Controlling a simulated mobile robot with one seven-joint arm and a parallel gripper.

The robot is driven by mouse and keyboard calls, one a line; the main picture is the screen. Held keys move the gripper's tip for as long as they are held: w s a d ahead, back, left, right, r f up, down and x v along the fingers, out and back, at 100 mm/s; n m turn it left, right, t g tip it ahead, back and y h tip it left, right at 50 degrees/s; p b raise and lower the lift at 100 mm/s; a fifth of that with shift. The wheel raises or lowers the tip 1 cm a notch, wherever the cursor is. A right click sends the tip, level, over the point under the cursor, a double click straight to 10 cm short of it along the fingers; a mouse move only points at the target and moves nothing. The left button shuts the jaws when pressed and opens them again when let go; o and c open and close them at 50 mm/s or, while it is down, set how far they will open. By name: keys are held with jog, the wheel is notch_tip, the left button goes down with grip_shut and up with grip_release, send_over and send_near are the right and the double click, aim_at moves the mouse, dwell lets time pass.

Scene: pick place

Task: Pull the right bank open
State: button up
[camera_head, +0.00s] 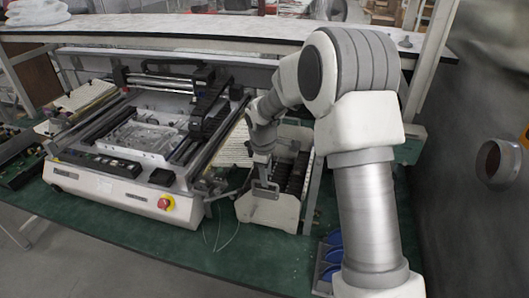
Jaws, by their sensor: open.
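The white desktop pick-and-place machine (130,150) stands on the green bench, with a ribbed white bank (234,148) along its right side. Next to it on the right is a white-framed unit with dark slots (296,172) and a pale front plate (270,211). I cannot tell for sure which of these the task calls the right bank.
A red stop button (165,203) sits on the machine's front right corner. Blue bins (332,243) stand by my arm's base. A shelf (180,27) runs above the bench at the back. The green bench (235,262) is mostly clear in front, apart from thin wires.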

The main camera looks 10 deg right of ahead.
notch_tip(320, 180, up, 15)
jog(key=s+a, duration=0.1)
jog(key=s, duration=0.2)
jog(key=shift+a, duration=0.1)
jog(key=shift+r, duration=0.1)
jog(key=s+d+r+m+t, duration=0.1)
jog(key=s+d+r+m, duration=0.2)
jog(key=s, duration=0.4)
jog(key=s+d+r+m+t, duration=0.1)
jog(key=s+d+r+m, duration=0.1)
jog(key=s+r+m, duration=0.45)
jog(key=s+d+f+m, duration=0.1)
jog(key=s+f+m, duration=0.1)
jog(key=s, duration=0.5)
jog(key=s+d+f+m+t, duration=0.1)
jog(key=s+f+m, duration=0.1)
jog(key=s, duration=0.6)
jog(key=shift+s+t+y, duration=0.2)
jog(key=shift+t+y, duration=0.1)
jog(key=shift+y, duration=0.1)
jog(key=shift+d, duration=0.15)
